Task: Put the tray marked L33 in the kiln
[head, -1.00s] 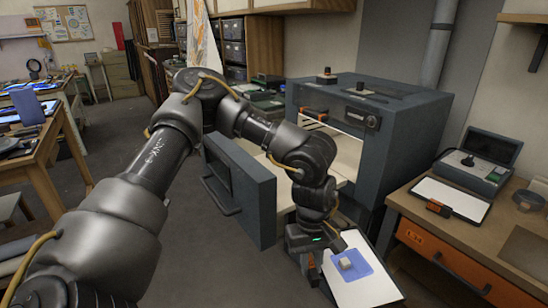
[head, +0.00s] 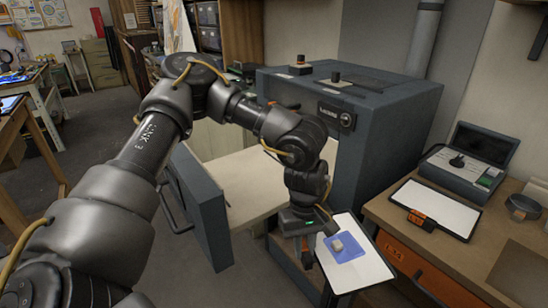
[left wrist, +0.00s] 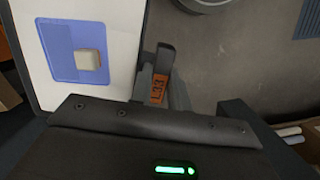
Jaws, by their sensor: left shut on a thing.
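The tray marked L33 is a white board with a dark rim (head: 366,272). It carries a blue glass sheet (head: 347,250) with a pale block (head: 338,243) on it. My left gripper (head: 328,230) is shut on the tray's edge, at the orange L33 tag (left wrist: 158,88) in the left wrist view. The tray is held in the air, right of the kiln's opening. The kiln (head: 385,105) is a dark blue-grey box, and its door (head: 203,205) stands open to the left. A pale slab (head: 250,200) extends at its opening, partly hidden by my arm. My right gripper is not in view.
A wooden bench (head: 385,207) with an orange drawer stands at the right, close to the held tray. On it lie another white tray (head: 440,207) with an orange tag and a grey device (head: 468,165). The open door's handle (head: 170,210) juts left. Floor is clear left of the door.

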